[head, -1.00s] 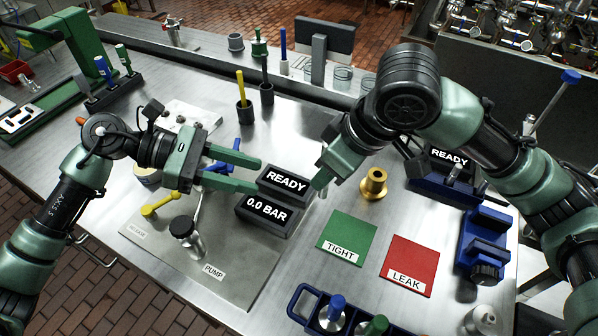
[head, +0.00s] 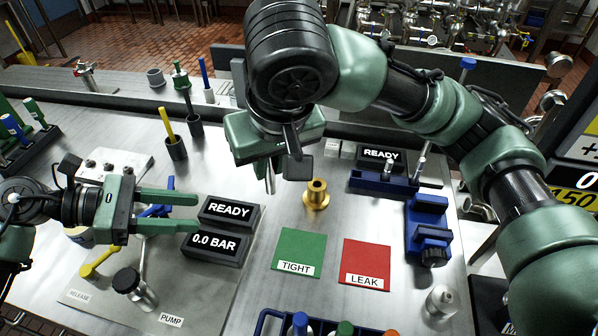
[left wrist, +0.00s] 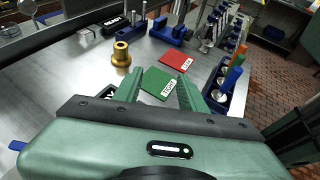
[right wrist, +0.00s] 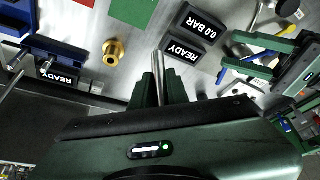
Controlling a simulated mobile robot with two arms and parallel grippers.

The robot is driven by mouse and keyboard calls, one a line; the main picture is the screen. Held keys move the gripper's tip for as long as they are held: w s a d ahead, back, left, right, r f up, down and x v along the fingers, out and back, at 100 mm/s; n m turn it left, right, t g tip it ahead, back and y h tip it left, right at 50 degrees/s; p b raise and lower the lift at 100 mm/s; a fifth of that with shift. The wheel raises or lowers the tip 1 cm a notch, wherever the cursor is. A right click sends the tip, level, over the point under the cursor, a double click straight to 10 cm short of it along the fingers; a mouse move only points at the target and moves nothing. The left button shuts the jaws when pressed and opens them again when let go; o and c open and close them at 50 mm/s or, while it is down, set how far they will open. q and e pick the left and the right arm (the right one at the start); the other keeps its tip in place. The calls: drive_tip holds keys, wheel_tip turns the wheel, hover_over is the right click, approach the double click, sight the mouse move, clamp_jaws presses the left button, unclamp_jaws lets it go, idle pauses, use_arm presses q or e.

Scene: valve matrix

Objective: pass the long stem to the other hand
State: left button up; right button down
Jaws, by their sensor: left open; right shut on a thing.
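My right gripper (head: 283,170) is raised behind the displays, its fingers pointing down. It is shut on a silver metal rod, the long stem (head: 270,180). In the right wrist view, the stem (right wrist: 157,70) sticks out between the fingers (right wrist: 160,88); its full length is hidden. My left gripper (head: 198,212) is open and empty, fingers pointing right, left of the display boxes. In the left wrist view, its spread fingers (left wrist: 163,85) have nothing between them. The two grippers are apart.
Two display boxes, READY (head: 228,211) and 0.0 BAR (head: 214,247), sit near the left fingers. A brass fitting (head: 316,195) stands behind the green TIGHT mat (head: 300,247) and red LEAK mat (head: 367,258). A blue fixture (head: 428,230) stands at right. Black cups hold rods at back left.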

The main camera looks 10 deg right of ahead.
use_arm(q)
wheel_tip(320, 180, up, 9)
drive_tip(key=w+a, duration=0.1)
drive_tip(key=w, duration=0.1)
drive_tip(key=x, duration=1.1)
use_arm(e)
drive_tip(key=w+a+m, duration=0.2)
drive_tip(key=w+a, duration=0.2)
drive_tip(key=a, duration=0.1)
drive_tip(key=shift+h, duration=0.4)
use_arm(q)
drive_tip(key=shift+d, duration=0.15)
drive_tip(key=shift+c, duration=0.3)
clamp_jaws()
drive_tip(key=shift+r, duration=0.1)
drive_tip(key=shift+s, duration=0.2)
use_arm(e)
drive_tip(key=shift+w+d, duration=0.15)
drive_tip(key=shift+d, duration=0.05)
drive_tip(key=c, duration=1.4)
unclamp_jaws()
use_arm(q)
drive_tip(key=shift+w+r, duration=0.1)
use_arm(e)
drive_tip(key=shift+o, duration=0.5)
drive_tip(key=shift+a, duration=0.15)
